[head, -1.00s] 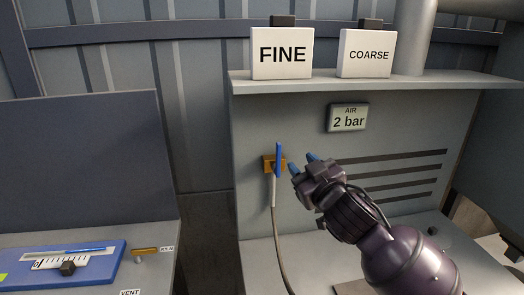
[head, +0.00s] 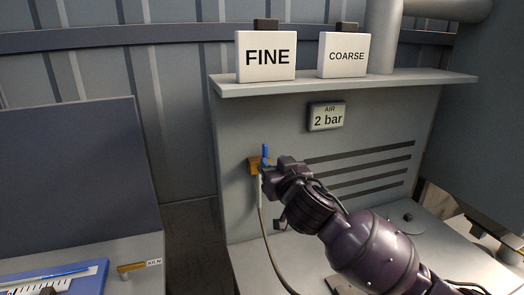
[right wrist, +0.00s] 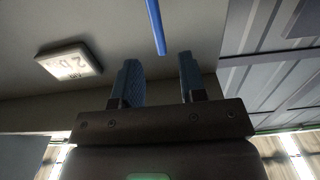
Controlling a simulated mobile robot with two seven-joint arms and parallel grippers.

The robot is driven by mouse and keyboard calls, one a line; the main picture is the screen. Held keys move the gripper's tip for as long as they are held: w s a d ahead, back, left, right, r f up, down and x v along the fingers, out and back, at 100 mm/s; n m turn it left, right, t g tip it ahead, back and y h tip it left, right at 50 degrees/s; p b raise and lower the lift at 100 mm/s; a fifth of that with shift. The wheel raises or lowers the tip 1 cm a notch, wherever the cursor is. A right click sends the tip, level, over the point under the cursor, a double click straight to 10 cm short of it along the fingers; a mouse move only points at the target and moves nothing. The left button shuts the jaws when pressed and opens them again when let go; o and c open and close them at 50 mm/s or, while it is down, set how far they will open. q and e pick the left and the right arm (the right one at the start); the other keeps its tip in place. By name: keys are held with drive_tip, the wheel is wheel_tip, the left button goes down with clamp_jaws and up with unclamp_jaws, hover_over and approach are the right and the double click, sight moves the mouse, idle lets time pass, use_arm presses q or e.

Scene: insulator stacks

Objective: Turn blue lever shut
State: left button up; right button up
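The blue lever (head: 265,153) stands upright on a brass valve (head: 254,166) on the grey panel; its lower part is hidden behind my right gripper (head: 270,170). A hose hangs down from the valve. In the right wrist view, the two blue fingers of my right gripper (right wrist: 158,75) are apart with nothing between them. There the blue lever (right wrist: 155,25) shows beyond the fingertips, lined up with the gap. I cannot tell whether a finger touches it. My left gripper is not in view.
A shelf (head: 345,84) above the panel holds the FINE (head: 267,57) and COARSE (head: 346,56) signs. An AIR 2 bar display (head: 326,116) hangs on the panel and shows in the right wrist view (right wrist: 70,62). A blue tray (head: 60,280) lies on the bench at the left.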

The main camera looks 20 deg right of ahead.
sight(267, 154)
drive_tip(key=w, duration=0.8)
drive_tip(key=shift+w+a, duration=0.1)
drive_tip(key=shift+w, duration=0.3)
clamp_jaws()
